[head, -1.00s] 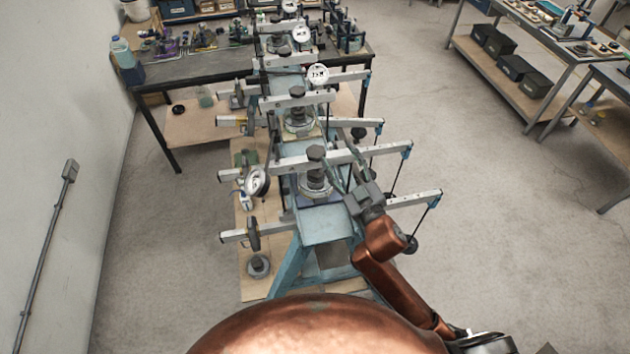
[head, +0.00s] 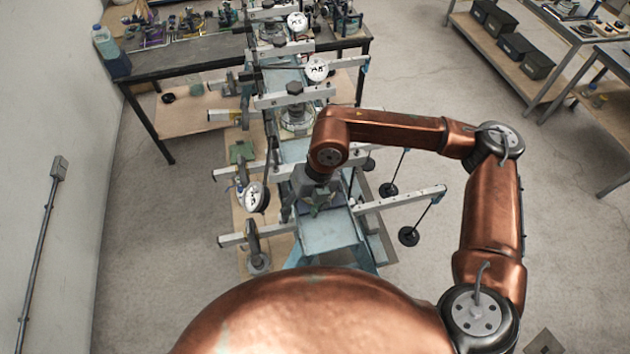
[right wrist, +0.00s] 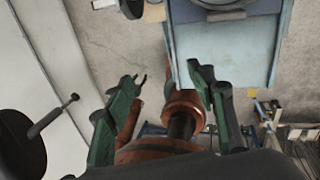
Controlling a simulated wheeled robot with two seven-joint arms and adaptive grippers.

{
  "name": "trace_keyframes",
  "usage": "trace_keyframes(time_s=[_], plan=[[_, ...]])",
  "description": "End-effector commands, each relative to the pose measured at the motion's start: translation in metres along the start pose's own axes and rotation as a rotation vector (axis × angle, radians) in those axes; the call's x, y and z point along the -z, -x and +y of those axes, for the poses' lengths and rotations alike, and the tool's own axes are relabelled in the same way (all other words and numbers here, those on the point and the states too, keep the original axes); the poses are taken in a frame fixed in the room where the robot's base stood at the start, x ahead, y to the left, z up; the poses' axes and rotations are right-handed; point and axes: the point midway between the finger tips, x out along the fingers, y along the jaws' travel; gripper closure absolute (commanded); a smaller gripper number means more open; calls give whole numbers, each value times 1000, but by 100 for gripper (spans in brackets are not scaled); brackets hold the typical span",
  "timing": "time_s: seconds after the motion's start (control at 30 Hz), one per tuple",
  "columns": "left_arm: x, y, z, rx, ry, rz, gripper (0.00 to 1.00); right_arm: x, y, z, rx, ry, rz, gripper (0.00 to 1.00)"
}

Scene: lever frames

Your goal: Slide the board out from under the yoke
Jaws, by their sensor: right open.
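My right gripper (head: 312,208) points down over this top, beside the lever beams. In the right wrist view my right gripper (right wrist: 168,73) is open with nothing between its green fingers, the right finger overlapping the top's near edge. My right arm hides the nearest yoke and cell in the head view, so I cannot pick out the board there. My left gripper is out of view.
Several similar frames run back in a row, with white lever beams (head: 400,199), dial gauges (head: 256,196) and hanging weights (head: 408,236) on both sides. A dark workbench (head: 190,58) stands behind.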

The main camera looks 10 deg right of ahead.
Motion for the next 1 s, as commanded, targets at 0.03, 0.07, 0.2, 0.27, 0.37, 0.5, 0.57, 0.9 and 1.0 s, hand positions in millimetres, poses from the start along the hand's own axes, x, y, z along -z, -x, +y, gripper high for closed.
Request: trace_keyframes(time_s=[0.03, 0.07, 0.2, 0.27, 0.37, 0.5, 0.57, 0.9, 1.0], plan=[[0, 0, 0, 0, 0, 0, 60, -11, 9, -20, 80, -18, -31, 49], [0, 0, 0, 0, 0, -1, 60, -15, 13, -31, 121, -30, -44, 49], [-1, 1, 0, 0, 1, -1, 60, -28, 28, -63, 246, -71, -89, 49], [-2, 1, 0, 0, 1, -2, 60, -30, 31, -69, 270, -79, -96, 49], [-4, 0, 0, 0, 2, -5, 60, -31, 30, -74, 284, -85, -100, 49], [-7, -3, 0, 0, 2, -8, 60, -32, 22, -75, 283, -84, -100, 49], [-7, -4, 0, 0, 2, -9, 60, -32, 17, -77, 282, -84, -99, 49], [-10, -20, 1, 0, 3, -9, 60, -36, -28, -89, 279, -84, -98, 49], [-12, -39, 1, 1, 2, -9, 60, -37, -43, -93, 279, -83, -98, 49]])
